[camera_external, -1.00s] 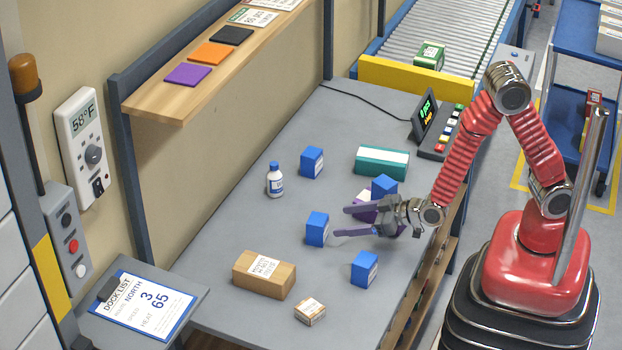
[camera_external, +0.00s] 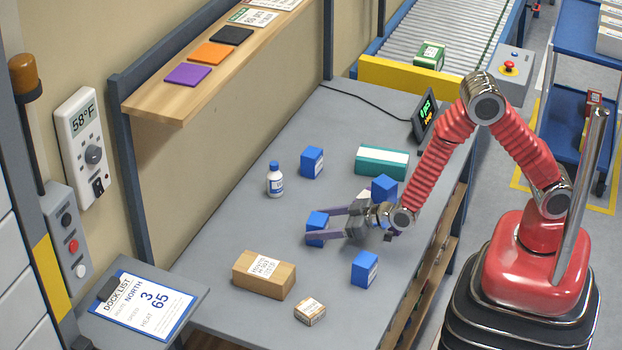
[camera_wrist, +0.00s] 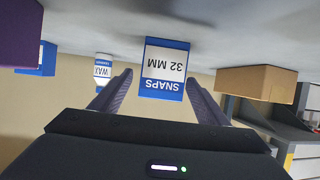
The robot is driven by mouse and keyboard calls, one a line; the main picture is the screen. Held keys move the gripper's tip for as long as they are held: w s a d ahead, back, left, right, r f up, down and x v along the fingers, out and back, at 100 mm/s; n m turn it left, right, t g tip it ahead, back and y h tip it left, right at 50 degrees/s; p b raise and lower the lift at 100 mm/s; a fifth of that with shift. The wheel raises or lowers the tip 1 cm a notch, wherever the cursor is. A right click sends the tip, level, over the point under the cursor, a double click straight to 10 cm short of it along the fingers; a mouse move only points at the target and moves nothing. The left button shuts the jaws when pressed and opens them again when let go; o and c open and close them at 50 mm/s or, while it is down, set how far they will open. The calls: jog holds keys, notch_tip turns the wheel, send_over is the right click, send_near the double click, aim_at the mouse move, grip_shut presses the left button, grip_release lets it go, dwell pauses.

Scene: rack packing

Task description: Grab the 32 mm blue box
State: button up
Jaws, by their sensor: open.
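The 32 mm blue box (camera_wrist: 164,69) shows in the wrist view with a white label reading "SNAPS 32 MM", upside down in that view. In the external view it is the blue box (camera_external: 315,230) in the middle of the table, at the fingertips. My gripper (camera_external: 322,223) is open, its two purple fingers reaching left to either side of the box. In the wrist view my gripper (camera_wrist: 160,88) has the box between and just beyond its fingertips. A finger hides part of the box in the external view. I cannot tell whether either finger touches it.
Other blue boxes stand at the back (camera_external: 312,162), behind the wrist (camera_external: 384,188) and at the front right (camera_external: 365,268). A white bottle (camera_external: 275,181), a teal box (camera_external: 381,163), a brown carton (camera_external: 264,275) and a small carton (camera_external: 310,311) are on the table.

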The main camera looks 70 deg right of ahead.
jog(key=shift+w, duration=0.1)
jog(key=shift+x, duration=2.55)
jog(key=shift+c, duration=0.2)
jog(key=c, duration=1.2)
